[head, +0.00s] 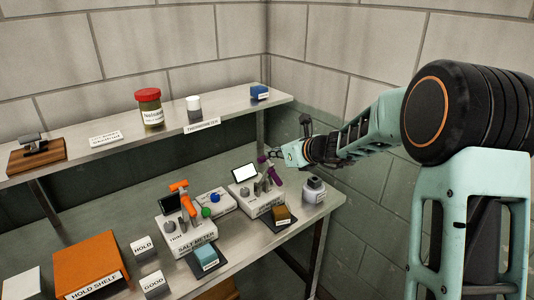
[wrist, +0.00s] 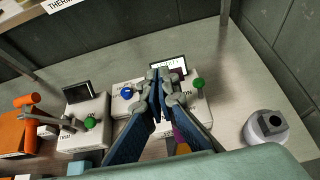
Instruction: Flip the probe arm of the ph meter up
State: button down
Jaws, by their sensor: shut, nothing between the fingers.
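The meter at the right of the bench, white with a lit screen (head: 244,172) and a purple arm (head: 275,175), appears to be the pH meter (head: 262,203); its label is too small to read. In the wrist view its screen (wrist: 180,63) stands behind my fingers, and part of the purple arm (wrist: 181,141) shows below them. My gripper (wrist: 164,82) is shut and empty, above the middle of this meter and hiding much of it. Whether it touches the purple arm I cannot tell.
A salt meter (head: 196,242) with an orange arm (head: 180,186) stands to the left. Sample blocks (head: 206,257) lie in front. A shelf (head: 95,150) runs along the back wall.

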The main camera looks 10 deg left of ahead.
jog(key=s+d+r, duration=0.4)
jog(key=r, duration=0.3)
jog(key=shift+r, duration=0.2)
